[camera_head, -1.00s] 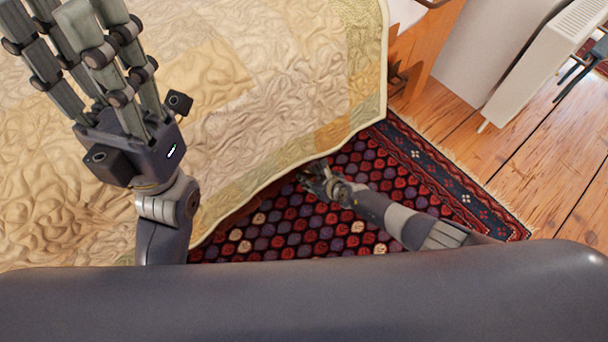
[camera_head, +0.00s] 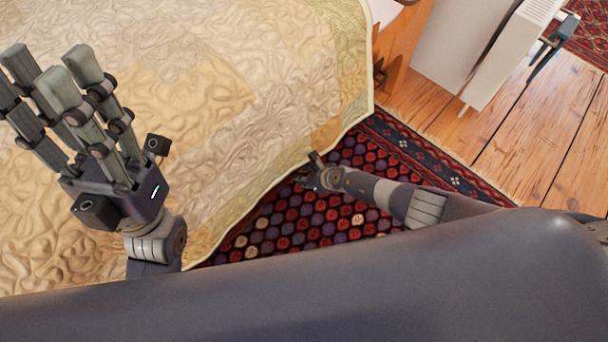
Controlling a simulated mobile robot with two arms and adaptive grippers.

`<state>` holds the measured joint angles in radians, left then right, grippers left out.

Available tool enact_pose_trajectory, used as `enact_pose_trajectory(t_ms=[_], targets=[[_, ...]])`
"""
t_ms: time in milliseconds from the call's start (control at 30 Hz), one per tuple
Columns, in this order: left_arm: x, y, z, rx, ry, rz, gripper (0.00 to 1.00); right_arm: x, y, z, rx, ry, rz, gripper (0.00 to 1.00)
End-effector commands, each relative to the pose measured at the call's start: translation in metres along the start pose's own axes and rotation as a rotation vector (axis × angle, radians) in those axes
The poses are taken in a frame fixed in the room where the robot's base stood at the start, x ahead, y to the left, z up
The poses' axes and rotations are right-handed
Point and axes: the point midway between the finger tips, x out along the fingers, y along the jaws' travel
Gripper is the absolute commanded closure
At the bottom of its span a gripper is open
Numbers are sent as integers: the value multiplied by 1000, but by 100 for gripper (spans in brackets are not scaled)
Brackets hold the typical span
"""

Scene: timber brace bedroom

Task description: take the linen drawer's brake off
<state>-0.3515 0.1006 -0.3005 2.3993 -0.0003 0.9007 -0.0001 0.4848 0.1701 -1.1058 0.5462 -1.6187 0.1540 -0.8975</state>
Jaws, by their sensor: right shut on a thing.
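My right gripper (camera_head: 314,176) is low beside the bed, at the hem of the quilt (camera_head: 215,95), above the red patterned rug. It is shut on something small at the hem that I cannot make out. The linen drawer and its brake cannot be made out; the quilt hangs over the bed's side there. My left gripper (camera_head: 58,80) is raised over the quilt at the left, fingers up and apart, open and empty.
The patterned rug (camera_head: 290,225) lies on the plank floor (camera_head: 520,140) along the bed. A wooden piece of furniture (camera_head: 403,50) stands beyond the bed's corner. A white panel-like unit (camera_head: 510,55) stands at the upper right. Bare floor lies at the right.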

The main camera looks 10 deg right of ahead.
Motion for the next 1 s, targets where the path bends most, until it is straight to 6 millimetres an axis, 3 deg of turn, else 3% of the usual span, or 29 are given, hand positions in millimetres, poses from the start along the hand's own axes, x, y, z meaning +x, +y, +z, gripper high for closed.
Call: enact_pose_trajectory(t_ms=[267, 300, 400, 1000], targets=[[0, 0, 0, -1, -1, 0, 60, 0, 0, -1, 0, 3, 1, 100], [0, 0, 0, -1, -1, 0, 60, 0, 0, -1, 0, 3, 1, 69], [0, 0, 0, -1, -1, 0, 60, 0, 0, -1, 0, 2, 1, 50], [2, -1, -2, 2, 8, -1, 60, 0, 0, 0, 0, 0, 0, 50]])
